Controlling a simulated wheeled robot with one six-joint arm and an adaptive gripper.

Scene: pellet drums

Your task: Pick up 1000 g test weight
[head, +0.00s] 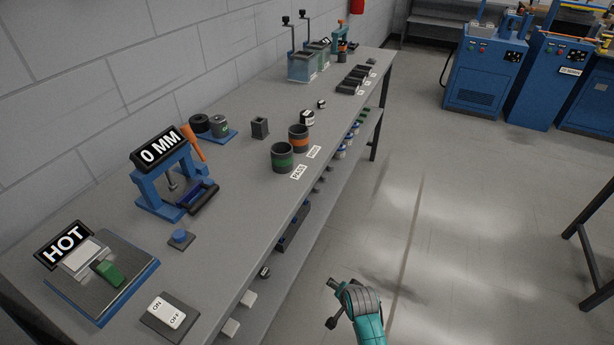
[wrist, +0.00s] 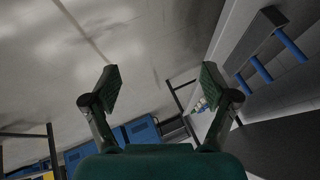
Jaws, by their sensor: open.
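A short dark cylinder with a white label (head: 307,118) stands on the bench behind the orange-banded cup, with a smaller dark one (head: 321,104) beyond it. Either may be a test weight; their markings are too small to read. Another small dark piece with a white mark (head: 264,272) sits lower, by the bench's front edge. My gripper (head: 333,303) is over the floor, to the right of the bench and apart from it. In the wrist view my gripper (wrist: 158,85) has its two fingers wide apart with nothing between them.
The long grey bench (head: 235,225) runs along the wall. Blue machines (head: 485,70) stand at the back right. The floor between is clear.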

